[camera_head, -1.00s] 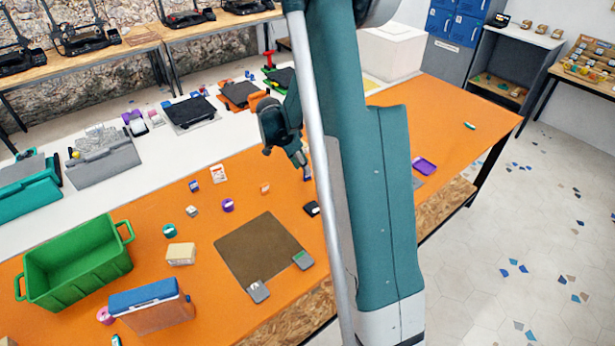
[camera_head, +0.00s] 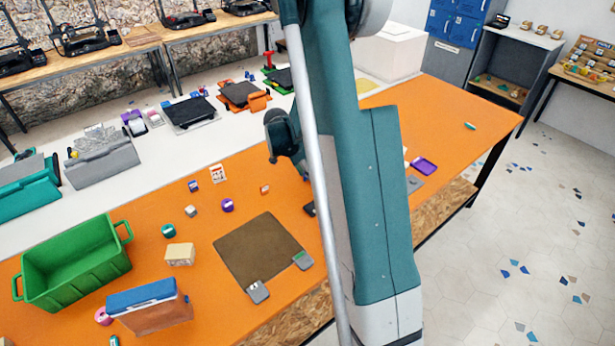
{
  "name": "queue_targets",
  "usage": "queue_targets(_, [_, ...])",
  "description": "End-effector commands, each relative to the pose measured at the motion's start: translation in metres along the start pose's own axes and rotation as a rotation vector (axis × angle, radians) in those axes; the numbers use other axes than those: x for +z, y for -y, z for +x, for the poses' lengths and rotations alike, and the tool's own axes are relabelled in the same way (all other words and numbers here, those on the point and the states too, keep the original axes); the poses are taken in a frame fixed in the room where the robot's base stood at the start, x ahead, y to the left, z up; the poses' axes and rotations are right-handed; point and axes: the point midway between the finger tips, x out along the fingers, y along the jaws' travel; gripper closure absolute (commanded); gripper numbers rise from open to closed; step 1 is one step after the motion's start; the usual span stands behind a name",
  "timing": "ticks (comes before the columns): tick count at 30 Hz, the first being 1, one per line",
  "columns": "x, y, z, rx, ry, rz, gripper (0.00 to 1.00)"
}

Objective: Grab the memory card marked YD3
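I cannot read the mark YD3 on anything at this size, so I cannot tell which item is the memory card. Small card-like pieces show on the orange table: a blue one (camera_head: 194,186), a white and red one (camera_head: 218,174) and a small orange-red one (camera_head: 265,189). A dark piece (camera_head: 310,209) is partly covered by my arm. My gripper (camera_head: 303,169) is above the table, mostly hidden behind my arm. Its fingertips do not show clearly, and I see nothing held.
The right end is mostly clear.

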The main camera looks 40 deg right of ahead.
Motion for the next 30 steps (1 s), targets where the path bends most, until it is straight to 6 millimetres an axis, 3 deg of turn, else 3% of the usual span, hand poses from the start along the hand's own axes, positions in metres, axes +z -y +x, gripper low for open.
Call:
queue_targets(9, [0.0, 0.0, -0.0001, 0.0, 0.0, 0.0, 0.76])
queue_targets(15, [0.0, 0.0, -0.0002, 0.0, 0.0, 0.0, 0.99])
queue_targets(30, [-0.0024, 0.0002, -0.0059, 0.0, 0.0, 0.0, 0.99])
